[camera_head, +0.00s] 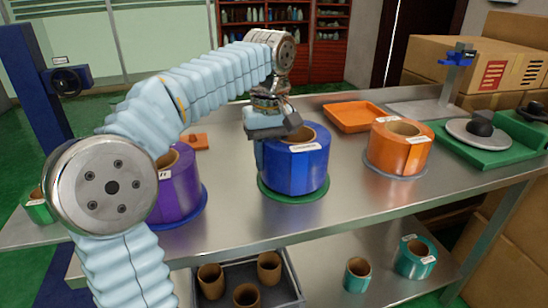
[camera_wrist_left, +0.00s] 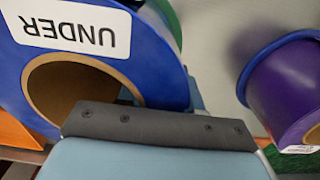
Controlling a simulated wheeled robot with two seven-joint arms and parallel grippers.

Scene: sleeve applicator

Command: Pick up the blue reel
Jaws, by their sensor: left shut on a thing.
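The blue reel (camera_head: 300,172) is a thick upright roll with a brown cardboard core and a white label on top. It stands at the green disc (camera_head: 265,190) in the middle of the metal table; I cannot tell any small gap under it. My left gripper (camera_head: 274,128) is over the left part of its top, shut on the reel's wall. In the left wrist view the reel (camera_wrist_left: 150,55) fills the upper left, with a dark finger pad (camera_wrist_left: 155,126) across its edge by the core opening. The other finger is mostly hidden. My right gripper is out of view.
A purple reel (camera_head: 180,188) stands close on the left, partly behind my arm. An orange reel (camera_head: 398,158) stands on the right, before an orange tray (camera_head: 352,116). A green fixture (camera_head: 480,150) is at far right.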

